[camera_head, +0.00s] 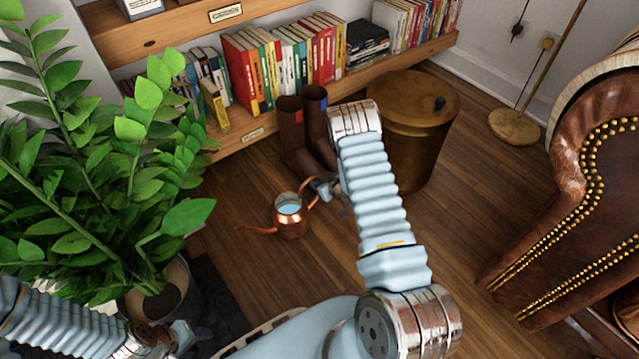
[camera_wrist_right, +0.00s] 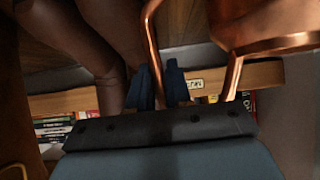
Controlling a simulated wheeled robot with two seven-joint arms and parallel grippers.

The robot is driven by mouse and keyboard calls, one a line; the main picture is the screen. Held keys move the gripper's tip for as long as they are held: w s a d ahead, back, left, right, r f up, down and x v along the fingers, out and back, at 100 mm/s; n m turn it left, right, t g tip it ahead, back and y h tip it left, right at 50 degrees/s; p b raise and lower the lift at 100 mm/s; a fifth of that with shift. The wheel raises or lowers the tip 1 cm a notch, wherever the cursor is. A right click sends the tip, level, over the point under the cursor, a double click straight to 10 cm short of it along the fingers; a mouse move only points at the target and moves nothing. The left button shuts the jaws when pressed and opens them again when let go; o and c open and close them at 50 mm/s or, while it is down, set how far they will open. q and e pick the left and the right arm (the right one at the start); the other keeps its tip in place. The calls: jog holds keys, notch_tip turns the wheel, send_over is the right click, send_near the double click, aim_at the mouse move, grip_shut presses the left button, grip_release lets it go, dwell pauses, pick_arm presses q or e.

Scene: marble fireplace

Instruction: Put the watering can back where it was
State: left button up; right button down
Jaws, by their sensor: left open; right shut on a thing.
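The copper watering can (camera_head: 291,222) is upright in the middle of the head view, with pale blue inside its opening and its spout pointing left. My right gripper (camera_head: 322,187) is shut on its handle, on the side away from the spout. In the right wrist view, the handle runs down between the fingers (camera_wrist_right: 162,86), and the can's body (camera_wrist_right: 268,25) is at the upper right. I cannot tell whether its base touches the floor. My left gripper (camera_head: 182,338) is open and empty at the lower left, beside the plant pot.
Brown boots (camera_head: 291,135) stand close behind the can, before a wooden bookshelf (camera_head: 245,137). A round brass bin (camera_head: 415,140) stands behind my right arm. A potted plant (camera_head: 140,150) fills the left. A leather armchair (camera_head: 580,210) is at right. Wooden floor lies open between.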

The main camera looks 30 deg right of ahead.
jog(key=c, duration=1.1)
grip_release()
jog(key=shift+o, duration=0.2)
jog(key=shift+s+r+p, duration=0.15)
jog(key=shift+r+p, duration=0.2)
jog(key=shift+p, duration=0.05)
jog(key=p+v, duration=0.2)
jog(key=v, duration=0.9)
jog(key=s+a+f+m+g+y, duration=0.1)
jog(key=s+a+f+g, duration=0.15)
jog(key=a, duration=0.55)
jog(key=s+a+f+m+g, duration=0.1)
jog(key=s+a+m+g, duration=0.2)
jog(key=a, duration=0.4)
jog(key=s+a+r+g+y, duration=0.2)
jog(key=s+a+g, duration=0.3)
jog(key=s+a, duration=0.75)
notch_tip(320, 180, up, 7)
jog(key=p, duration=0.7)
jog(key=shift+w+a+n, duration=0.2)
jog(key=shift+a+n, duration=0.05)
jog(key=shift+n, duration=0.15)
